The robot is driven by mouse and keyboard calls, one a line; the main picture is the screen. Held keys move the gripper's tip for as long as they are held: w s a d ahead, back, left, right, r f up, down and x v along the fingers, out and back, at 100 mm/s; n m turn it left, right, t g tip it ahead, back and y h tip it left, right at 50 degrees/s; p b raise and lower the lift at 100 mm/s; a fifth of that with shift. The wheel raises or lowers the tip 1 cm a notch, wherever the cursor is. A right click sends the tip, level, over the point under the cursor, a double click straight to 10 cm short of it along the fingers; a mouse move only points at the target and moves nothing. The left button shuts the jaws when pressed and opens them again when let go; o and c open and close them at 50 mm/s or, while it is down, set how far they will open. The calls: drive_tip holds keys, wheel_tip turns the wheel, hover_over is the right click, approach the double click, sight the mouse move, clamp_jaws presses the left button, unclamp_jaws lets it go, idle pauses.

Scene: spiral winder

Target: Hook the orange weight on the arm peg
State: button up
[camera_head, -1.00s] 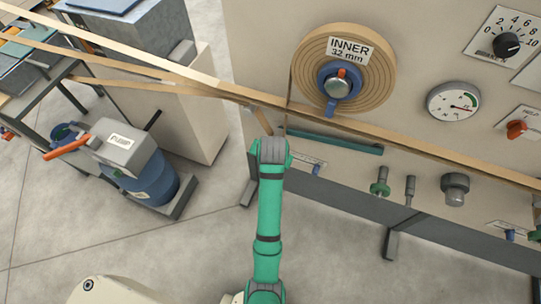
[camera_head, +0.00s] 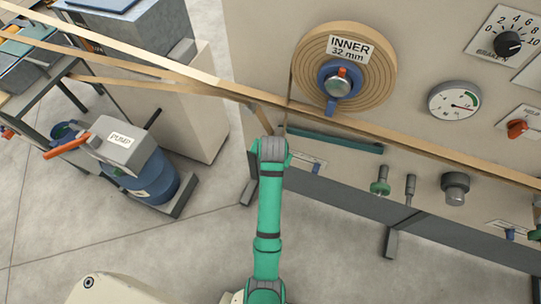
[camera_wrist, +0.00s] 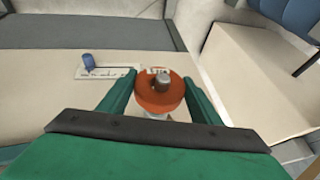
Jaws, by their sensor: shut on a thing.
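The orange weight (camera_wrist: 150,101) is a round disc with a grey stub (camera_wrist: 163,78) at its middle and a small label behind it. My gripper (camera_wrist: 159,80) has its two green fingers on either side of the disc and is shut on it. In the head view the gripper and the weight are hidden behind my green arm. A short blue peg (camera_wrist: 88,62) stands by a label strip left of the weight, apart from it. I cannot tell which part is the arm peg.
A wound roll (camera_head: 345,68) marked INNER 32 mm is on the panel, with a tan strip (camera_head: 430,155) running across below it. A gauge (camera_head: 454,101), a green-based peg (camera_head: 380,182) and a grey knob (camera_head: 455,188) are to the right. A blue pump (camera_head: 150,180) stands on the floor at left.

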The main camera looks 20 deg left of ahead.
drive_tip(key=shift+w, duration=0.45)
drive_tip(key=shift+w+r, duration=0.1)
drive_tip(key=shift+r, duration=0.05)
drive_tip(key=o, duration=1.7)
drive_tip(key=v, duration=1)
drive_tip(key=shift+s+r, duration=0.25)
